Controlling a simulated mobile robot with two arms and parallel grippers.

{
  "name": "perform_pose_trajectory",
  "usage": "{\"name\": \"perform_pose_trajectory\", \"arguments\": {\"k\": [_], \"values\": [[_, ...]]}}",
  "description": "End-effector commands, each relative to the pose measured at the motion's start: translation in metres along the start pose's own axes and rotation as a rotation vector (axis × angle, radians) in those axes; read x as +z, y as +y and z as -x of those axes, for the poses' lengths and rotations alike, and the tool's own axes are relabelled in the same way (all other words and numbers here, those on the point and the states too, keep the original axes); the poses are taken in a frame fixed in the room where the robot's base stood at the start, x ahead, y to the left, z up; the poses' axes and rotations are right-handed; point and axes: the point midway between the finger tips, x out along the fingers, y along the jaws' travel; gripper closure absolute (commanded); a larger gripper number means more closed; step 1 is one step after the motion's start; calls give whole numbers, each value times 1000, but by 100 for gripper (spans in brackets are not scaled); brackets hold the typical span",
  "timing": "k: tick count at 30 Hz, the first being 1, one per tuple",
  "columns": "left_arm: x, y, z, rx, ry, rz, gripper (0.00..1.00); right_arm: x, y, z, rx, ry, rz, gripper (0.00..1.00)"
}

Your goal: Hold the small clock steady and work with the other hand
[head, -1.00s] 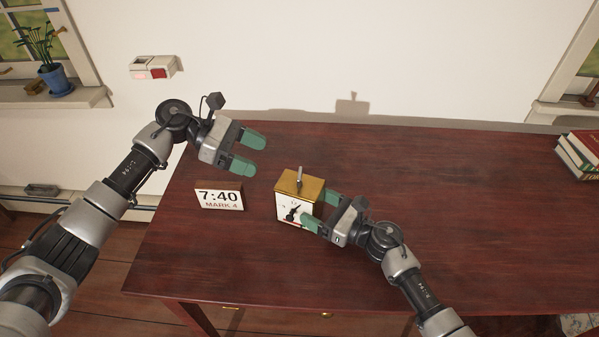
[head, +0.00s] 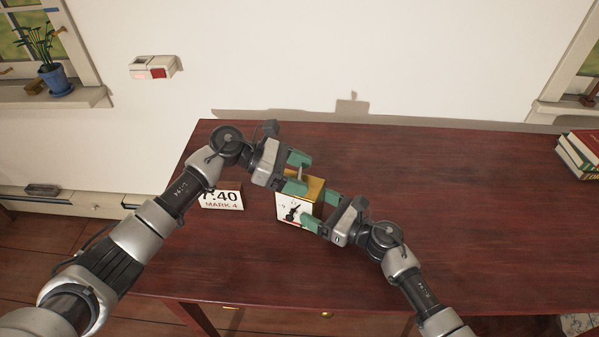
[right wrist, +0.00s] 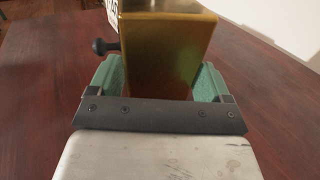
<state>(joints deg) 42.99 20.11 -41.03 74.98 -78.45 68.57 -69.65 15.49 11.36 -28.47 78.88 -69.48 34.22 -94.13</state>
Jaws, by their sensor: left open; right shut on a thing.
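The small clock (head: 297,208) is a brass-coloured box with a white dial, standing upright on the dark red table. It also shows in the right wrist view (right wrist: 165,45), with a dark knob (right wrist: 103,47) on its side. My right gripper (head: 322,210) is shut on the clock, its green fingers on either side of the body. My left gripper (head: 297,173) is open at the clock's top, its green fingers around the upright metal lever (head: 302,175). I cannot tell whether they touch the lever. A white card (head: 222,199) reading 7:40 MARK 4 stands left of the clock, partly hidden by my left arm.
Books (head: 580,157) lie at the table's far right. A white box with a red button (head: 152,68) is on the wall, and a potted plant (head: 53,75) stands on the left sill.

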Motion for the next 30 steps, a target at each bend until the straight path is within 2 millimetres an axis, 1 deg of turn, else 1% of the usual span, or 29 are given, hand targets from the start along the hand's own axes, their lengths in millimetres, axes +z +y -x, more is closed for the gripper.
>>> {"name": "perform_pose_trajectory", "arguments": {"k": [6, 7, 15, 16, 17, 20, 27, 30], "values": [[0, 0, -1, 0, 0, 0, 28, 0, 0, 0, 0, -1, -1, 51], [0, 0, -1, 0, 0, 0, 29, 0, 0, 0, 0, -1, -1, 51], [0, 0, 0, 0, 0, 0, 71, 0, 0, 0, 0, -1, -1, 51], [0, 0, 0, 0, 0, 0, 75, 0, 0, 0, 0, -1, -1, 51], [0, 0, 0, 0, 0, 0, 77, 0, 0, 0, 0, -1, -1, 51], [0, 1, 0, -19, 2, -8, 77, 0, 0, 0, -1, -1, -1, 51], [0, 1, 0, -160, 2, -65, 77, 0, 0, 0, 0, -1, 0, 51], [0, 0, 0, -181, 2, -75, 77, 0, 0, 0, -1, -1, 0, 51]]}}
